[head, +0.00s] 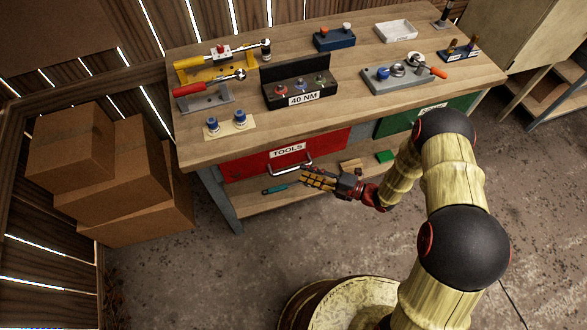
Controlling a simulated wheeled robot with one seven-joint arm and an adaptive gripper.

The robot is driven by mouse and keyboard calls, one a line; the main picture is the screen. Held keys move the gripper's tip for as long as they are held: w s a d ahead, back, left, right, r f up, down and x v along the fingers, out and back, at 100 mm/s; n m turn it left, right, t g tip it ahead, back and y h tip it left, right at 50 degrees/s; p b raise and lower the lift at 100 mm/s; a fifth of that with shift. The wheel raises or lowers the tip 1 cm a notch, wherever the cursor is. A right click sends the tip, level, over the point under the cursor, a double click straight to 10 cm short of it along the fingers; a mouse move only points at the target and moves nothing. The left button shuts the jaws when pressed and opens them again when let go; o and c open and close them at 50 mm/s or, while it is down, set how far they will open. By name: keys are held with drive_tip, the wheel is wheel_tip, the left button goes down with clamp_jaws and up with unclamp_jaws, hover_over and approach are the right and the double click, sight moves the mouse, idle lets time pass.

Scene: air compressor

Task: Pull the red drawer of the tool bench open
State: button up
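The red drawer (250,167) sits under the left part of the wooden bench top (345,108). Its front carries a "TOOLS" label and looks flush with the bench, so it appears closed. Its metal bar handle (284,170) is on the lower middle of the front. My gripper (306,177), dark with orange fingers, points left just in front of the right end of the handle. In this view it overlaps or nearly meets the handle; I cannot tell whether it touches. The fingers are small here, and whether they are parted or closed is unclear.
A green drawer (393,126) is to the right, partly behind my arm. A lower shelf (262,200) holds a teal-handled tool (274,189) and a green block (385,156). Cardboard boxes (135,165) stand left of the bench. The floor in front is clear.

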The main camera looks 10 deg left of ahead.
sight(294, 168)
drive_tip(key=b+x, duration=0.1)
drive_tip(key=x, duration=0.5)
drive_tip(key=shift+c, duration=1.3)
clamp_jaws()
drive_tip(key=shift+d, duration=0.1)
